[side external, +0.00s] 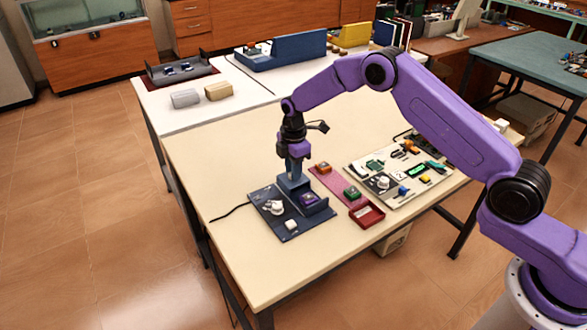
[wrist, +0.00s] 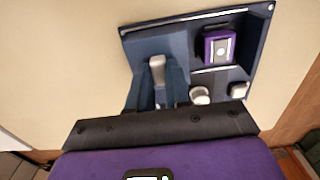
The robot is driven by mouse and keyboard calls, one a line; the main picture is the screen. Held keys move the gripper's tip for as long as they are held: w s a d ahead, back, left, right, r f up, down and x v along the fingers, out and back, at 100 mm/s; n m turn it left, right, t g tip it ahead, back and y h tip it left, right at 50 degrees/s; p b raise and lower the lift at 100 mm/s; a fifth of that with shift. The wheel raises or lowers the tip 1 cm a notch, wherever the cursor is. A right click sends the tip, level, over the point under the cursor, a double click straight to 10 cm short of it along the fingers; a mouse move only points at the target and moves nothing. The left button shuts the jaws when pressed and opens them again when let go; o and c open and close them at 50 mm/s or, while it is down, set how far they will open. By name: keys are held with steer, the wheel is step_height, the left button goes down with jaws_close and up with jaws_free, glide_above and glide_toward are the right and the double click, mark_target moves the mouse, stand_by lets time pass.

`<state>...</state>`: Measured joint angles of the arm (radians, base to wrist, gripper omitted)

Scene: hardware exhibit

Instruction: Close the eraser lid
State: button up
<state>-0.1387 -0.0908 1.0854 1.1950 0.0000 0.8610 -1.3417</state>
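The eraser is a dark blue unit (side external: 268,222) near the front of the cream table. A purple module (side external: 309,200) sits in its open bay and also shows in the wrist view (wrist: 218,48). A blue lid (wrist: 150,42) with a pale handle (wrist: 157,63) is beside the bay; in the side view it seems raised off the module. My gripper (side external: 294,172) points down at the lid. In the wrist view its two blue fingers (wrist: 158,82) stand on either side of the handle. Whether they press on it I cannot tell. The fingers partly hide the lid.
A white knob (side external: 275,207) and a white button (side external: 291,224) stand on the unit. A pink mat (side external: 335,182), a red tray (side external: 366,214) and a pale board with parts (side external: 408,185) lie to the right.

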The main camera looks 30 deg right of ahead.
jaws_close()
steer(key=shift+s, duration=4.05)
steer(key=o, duration=0.7)
jaws_free()
steer(key=shift+s, duration=0.1)
steer(key=shift+r, duration=0.1)
steer(key=shift+r, duration=0.25)
step_height(320, 180, up, 17)
steer(key=shift+f, duration=0.1)
